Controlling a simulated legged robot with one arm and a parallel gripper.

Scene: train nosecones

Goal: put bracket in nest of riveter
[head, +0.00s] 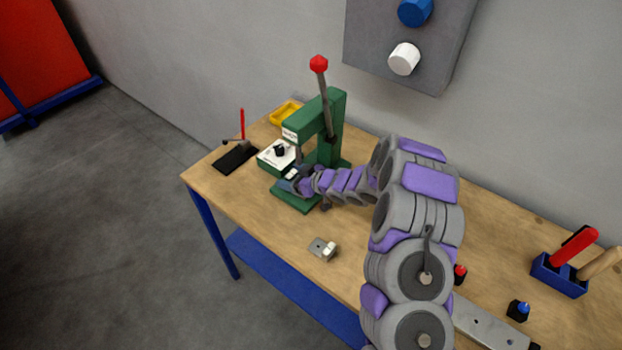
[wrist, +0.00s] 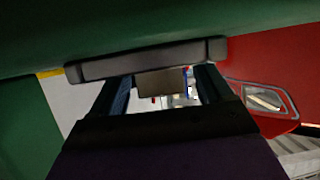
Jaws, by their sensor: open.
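The green riveter (head: 332,125) with a red-knobbed lever stands at the back of the workbench. My gripper (head: 291,181) is at the front of the riveter, low over its green base (head: 296,198); its nest is hidden by my gripper. In the wrist view my gripper (wrist: 165,74) has its two fingers apart. A grey bar with rounded ends (wrist: 148,60) lies across just beyond the fingertips, with a grey-brown block (wrist: 161,83) below it between the fingers. This may be the bracket; I cannot tell whether it touches the fingers or sits in the nest.
A small grey plate with a white piece (head: 323,248) lies near the bench's front edge. A white tray (head: 277,157), a yellow bin (head: 286,112) and a black pad (head: 235,160) are left of the riveter. A blue tool holder (head: 558,275) is at right. The wooden bench (head: 245,205) is clear at front left.

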